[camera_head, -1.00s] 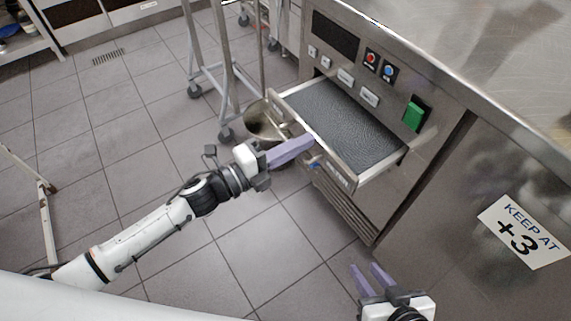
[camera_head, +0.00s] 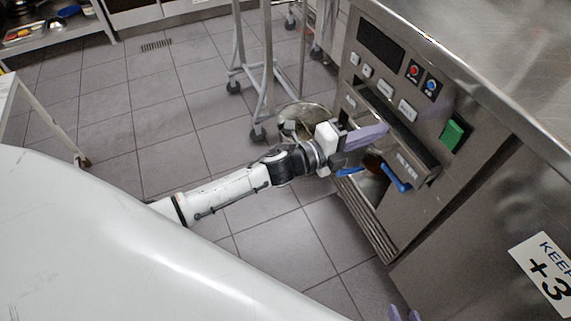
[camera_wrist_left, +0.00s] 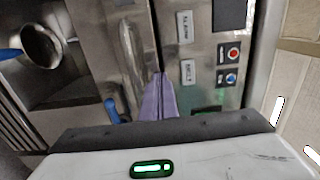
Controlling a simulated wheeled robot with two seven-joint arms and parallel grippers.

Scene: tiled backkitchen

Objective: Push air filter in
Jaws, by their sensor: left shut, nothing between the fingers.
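The air filter (camera_head: 418,152) is a metal drawer-like unit in the machine's front, below the row of buttons. Exact contact is unclear.
Blue handles (camera_head: 394,178) stick out just below the filter, near an open lower cavity. A green switch (camera_head: 453,133) is to the right. A round metal pot (camera_head: 303,113) and a wheeled metal frame (camera_head: 268,75) stand left of the machine. Tiled floor is clear further left.

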